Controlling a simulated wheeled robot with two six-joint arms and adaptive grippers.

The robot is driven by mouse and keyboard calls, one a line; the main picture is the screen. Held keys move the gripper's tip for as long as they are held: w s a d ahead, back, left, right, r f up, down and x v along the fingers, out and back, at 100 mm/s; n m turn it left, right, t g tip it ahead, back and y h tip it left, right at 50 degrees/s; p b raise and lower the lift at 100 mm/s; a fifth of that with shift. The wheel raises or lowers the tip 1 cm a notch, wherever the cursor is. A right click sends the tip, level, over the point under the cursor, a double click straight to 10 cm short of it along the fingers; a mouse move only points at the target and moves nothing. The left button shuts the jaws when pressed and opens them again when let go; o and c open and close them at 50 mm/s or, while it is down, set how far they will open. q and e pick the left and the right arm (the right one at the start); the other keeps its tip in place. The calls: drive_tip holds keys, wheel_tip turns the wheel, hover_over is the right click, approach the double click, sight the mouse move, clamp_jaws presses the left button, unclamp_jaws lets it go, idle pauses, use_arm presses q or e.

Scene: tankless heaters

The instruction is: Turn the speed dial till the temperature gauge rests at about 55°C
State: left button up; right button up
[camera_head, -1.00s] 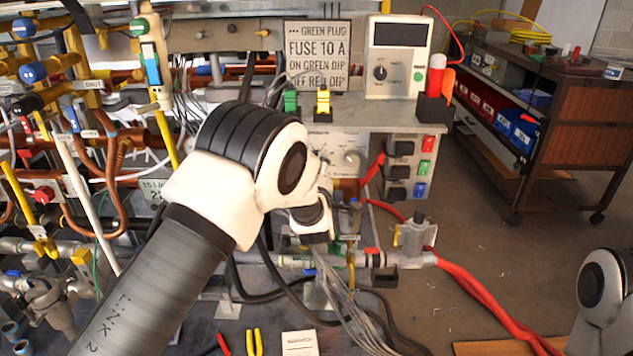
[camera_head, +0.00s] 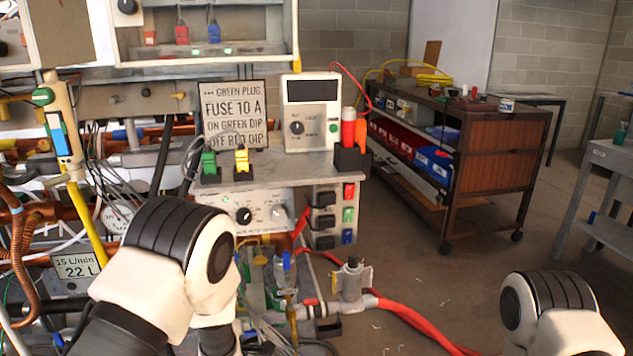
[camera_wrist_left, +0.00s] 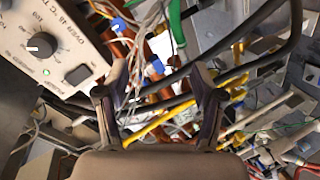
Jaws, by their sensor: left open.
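A grey control panel (camera_head: 262,196) under the shelf carries a black dial (camera_head: 244,215) and a paler knob (camera_head: 278,212). Its small lettering is unreadable, so I cannot tell which is the speed dial. A round pale gauge (camera_head: 118,217) sits among the pipes to the left; its reading is too small to make out. In the left wrist view a panel with a dark dial (camera_wrist_left: 42,44), a black knob (camera_wrist_left: 77,74) and a green light is at the upper left. My left gripper (camera_wrist_left: 158,88) is open and empty, apart from that panel; my arm hides it in the head view. My right gripper is out of view.
A meter box (camera_head: 310,112) and green and yellow plugs stand on the shelf above the panel. Switches (camera_head: 323,199) are at its right. Pipes and loose cables crowd the left and below. A brown cart (camera_head: 500,158) stands behind open floor at right.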

use_arm(q)
drive_tip(key=s+a+f+m+g+h, duration=0.1)
drive_tip(key=s+a+f+m+g, duration=0.2)
drive_tip(key=s+f, duration=0.9)
drive_tip(key=s+f+m+g+h, duration=0.2)
drive_tip(key=s+f+m+g, duration=0.45)
drive_tip(key=s, duration=0.95)
drive_tip(key=s+d+f+m+g+h, duration=0.1)
drive_tip(key=s+d+m+g, duration=0.15)
drive_tip(key=s, duration=0.35)
drive_tip(key=s+d+f+m+g+h, duration=0.1)
drive_tip(key=s+m+g, duration=0.15)
drive_tip(key=s, duration=0.25)
wheel_tip(320, 180, up, 16)
drive_tip(key=m+p, duration=0.1)
drive_tip(key=p, duration=1.4)
drive_tip(key=shift+a+m+t+p, duration=0.15)
drive_tip(key=shift+m+t+p, duration=0.15)
drive_tip(key=shift+m+t, duration=0.05)
idle(1.6)
